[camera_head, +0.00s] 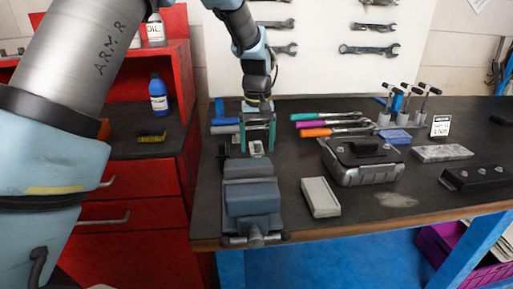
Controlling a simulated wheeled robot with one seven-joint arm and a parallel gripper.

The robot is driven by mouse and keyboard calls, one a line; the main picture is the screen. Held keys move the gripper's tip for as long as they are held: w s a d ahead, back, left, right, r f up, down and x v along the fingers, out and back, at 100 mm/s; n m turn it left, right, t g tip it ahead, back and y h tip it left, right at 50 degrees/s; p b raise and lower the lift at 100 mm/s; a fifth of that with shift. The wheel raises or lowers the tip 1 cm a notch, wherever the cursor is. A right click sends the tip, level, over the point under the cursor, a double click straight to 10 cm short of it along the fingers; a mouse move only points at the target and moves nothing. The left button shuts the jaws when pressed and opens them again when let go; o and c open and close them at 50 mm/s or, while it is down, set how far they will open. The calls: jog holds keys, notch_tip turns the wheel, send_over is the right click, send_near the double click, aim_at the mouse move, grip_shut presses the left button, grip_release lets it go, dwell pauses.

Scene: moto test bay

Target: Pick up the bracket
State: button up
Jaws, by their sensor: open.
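My gripper (257,143) points down over the workbench, behind the vise. Its two green fingers are open and apart. A small light-grey piece (256,149), which looks like the bracket, shows low between the fingers. Its lower part is hard to make out behind the vise, and I cannot tell whether the fingers touch it.
The blue-grey vise (253,197) stands just in front of my gripper. Coloured-handled tools (325,124) lie to the right, with a grey metal case (365,172) and a pale tray (320,197) nearer. A red cabinet (130,182) stands left.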

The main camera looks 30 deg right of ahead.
jog(key=shift+f, duration=0.55)
grip_shut()
dwell(0.4)
